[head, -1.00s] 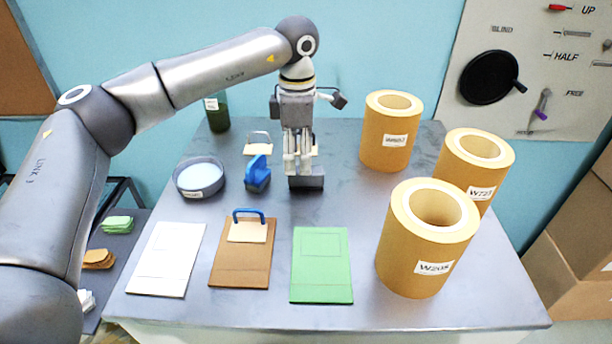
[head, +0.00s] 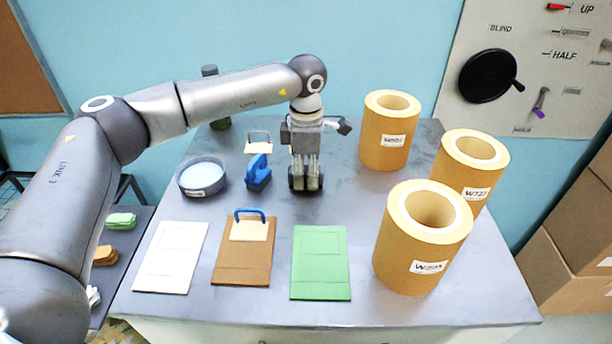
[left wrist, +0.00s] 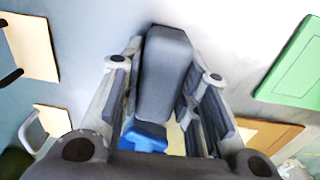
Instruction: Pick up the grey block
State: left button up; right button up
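The grey block (left wrist: 165,75) is a dark oblong on the table, between the two fingers of my left gripper in the left wrist view. In the head view my left gripper (head: 306,184) points straight down at the block, its fingertips low by the table, and the fingers hide most of the block. The fingers stand on either side of the block and look open, with a narrow gap beside it. My right gripper is in neither view.
A blue-handled tool (head: 258,172) stands close left of the gripper, with a round dish (head: 201,177) beyond it. Large kraft rolls (head: 423,235) stand to the right. White, brown and green (head: 321,262) boards lie in front.

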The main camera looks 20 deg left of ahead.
pick_arm(q)
jog(key=c, duration=0.4)
jog(key=shift+r, duration=0.1)
